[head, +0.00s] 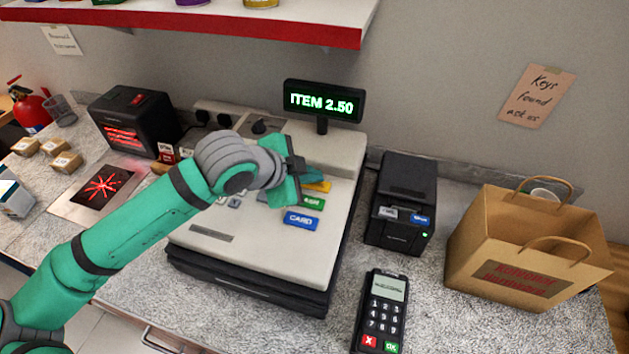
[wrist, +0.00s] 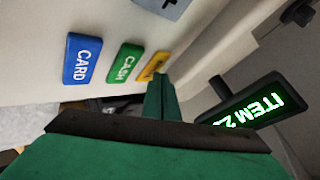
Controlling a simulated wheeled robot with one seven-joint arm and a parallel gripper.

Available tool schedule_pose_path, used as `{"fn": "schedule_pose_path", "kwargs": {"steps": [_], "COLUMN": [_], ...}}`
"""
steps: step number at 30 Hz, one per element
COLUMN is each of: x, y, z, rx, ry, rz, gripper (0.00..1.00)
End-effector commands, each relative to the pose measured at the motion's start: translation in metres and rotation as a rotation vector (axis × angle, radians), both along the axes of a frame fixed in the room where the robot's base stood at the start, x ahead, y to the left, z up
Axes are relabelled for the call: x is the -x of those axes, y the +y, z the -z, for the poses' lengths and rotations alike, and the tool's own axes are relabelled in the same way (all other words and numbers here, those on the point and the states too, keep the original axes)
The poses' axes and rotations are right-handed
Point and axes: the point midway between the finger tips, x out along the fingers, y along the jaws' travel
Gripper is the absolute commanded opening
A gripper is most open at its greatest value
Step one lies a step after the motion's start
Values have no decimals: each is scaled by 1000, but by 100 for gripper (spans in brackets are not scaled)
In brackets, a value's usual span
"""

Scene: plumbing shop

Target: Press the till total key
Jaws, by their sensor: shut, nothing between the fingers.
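The till (head: 290,258) stands in the middle of the counter, and its green-lit display (head: 322,101) reads "ITEM 2.50". A column of coloured keys is on its right: a yellow key (head: 318,186), a green CASH key (head: 311,202) and a blue CARD key (head: 301,220). My gripper (head: 287,190) is shut and empty over the till, beside the yellow key and partly covering the keys. In the wrist view its fingertips (wrist: 160,88) are close to the yellow key (wrist: 153,66), whose label is partly hidden. I cannot tell whether they touch.
A card reader (head: 379,314) and a black printer (head: 402,207) stand right of the till, with a paper bag (head: 520,275) beyond. A scanner plate (head: 72,208) and a small heater-like box (head: 135,120) lie to the left. A red-edged shelf (head: 200,22) hangs above.

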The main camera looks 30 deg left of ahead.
Motion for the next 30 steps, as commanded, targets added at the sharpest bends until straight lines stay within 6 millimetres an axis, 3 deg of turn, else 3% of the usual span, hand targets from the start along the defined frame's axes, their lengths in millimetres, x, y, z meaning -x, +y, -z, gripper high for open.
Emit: {"fn": "schedule_pose_path", "kwargs": {"steps": [30], "x": [3], "y": [2], "z": [-12], "rx": [-1], "ry": [-1], "rz": [2], "gripper": [0]}}
